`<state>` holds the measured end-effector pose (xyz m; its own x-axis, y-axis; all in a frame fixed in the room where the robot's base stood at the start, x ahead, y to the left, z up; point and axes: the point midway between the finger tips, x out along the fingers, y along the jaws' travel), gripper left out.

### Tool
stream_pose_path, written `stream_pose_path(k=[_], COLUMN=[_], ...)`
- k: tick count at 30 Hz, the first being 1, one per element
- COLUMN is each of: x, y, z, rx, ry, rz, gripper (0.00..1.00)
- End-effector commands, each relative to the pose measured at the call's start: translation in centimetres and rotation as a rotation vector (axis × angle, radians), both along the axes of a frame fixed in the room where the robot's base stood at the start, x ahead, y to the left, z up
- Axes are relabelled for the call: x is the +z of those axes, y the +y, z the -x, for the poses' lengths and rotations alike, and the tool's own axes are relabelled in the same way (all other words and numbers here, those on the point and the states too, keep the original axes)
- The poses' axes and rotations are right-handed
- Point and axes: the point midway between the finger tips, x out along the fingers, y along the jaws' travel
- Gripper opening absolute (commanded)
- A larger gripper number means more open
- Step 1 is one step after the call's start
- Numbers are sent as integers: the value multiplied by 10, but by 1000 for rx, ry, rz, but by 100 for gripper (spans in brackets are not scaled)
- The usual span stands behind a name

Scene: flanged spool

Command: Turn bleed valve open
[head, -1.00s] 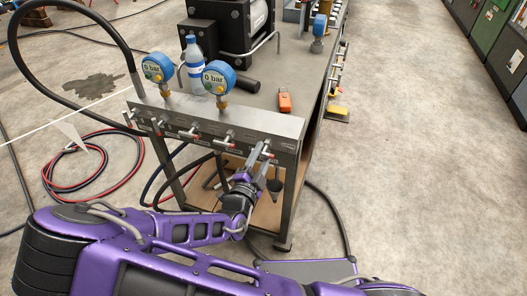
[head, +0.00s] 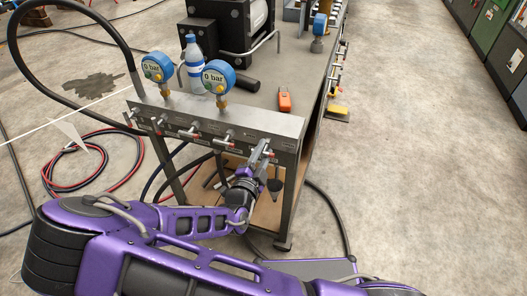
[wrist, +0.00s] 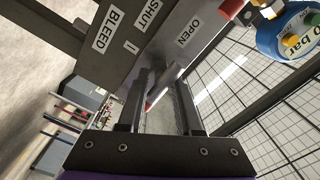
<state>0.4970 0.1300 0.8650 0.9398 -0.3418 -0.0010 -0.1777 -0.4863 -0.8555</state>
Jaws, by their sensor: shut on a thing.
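The bleed valve lever shows in the wrist view as a pale bar with a red end (wrist: 150,102), lying between the fingers of my gripper (wrist: 161,84). The labels BLEED (wrist: 109,31), SHUT (wrist: 148,12) and OPEN (wrist: 188,32) are on the panel around it. In the head view my gripper (head: 260,154) is at the right end of the grey valve panel (head: 285,126), shut on the lever. The fingers hide much of the lever there, and I cannot tell its exact angle.
Several more red-tipped levers line the panel to the left. Two blue gauges (head: 157,67) (head: 218,76) above read 0 bar. A water bottle (head: 193,62) and an orange device (head: 285,102) stand on the bench. Hoses (head: 70,178) lie on the floor at left.

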Motion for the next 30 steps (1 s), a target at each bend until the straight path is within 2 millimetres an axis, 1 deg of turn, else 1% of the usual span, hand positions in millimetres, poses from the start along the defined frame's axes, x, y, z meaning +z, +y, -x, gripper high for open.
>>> stream_pose_path(k=[1, 5, 11, 12, 13, 14, 23, 26, 29, 30], x=[-2, -1, 0, 0, 0, 0, 0, 0, 0, 0], y=[0, 0, 0, 0, 0, 0, 1, 5, 11, 15], z=[0, 0, 0, 0, 0, 0, 3, 12, 28, 37], rx=[-1, -1, 1, 1, 1, 1, 1, 3, 5, 5], ry=[7, 20, 21, 21, 21, 21, 21, 22, 22, 22], rz=[16, 56, 60, 60, 60, 60, 57, 57, 55, 55], gripper=[0, 0, 0, 39, 45, 47, 47, 47, 47, 47])
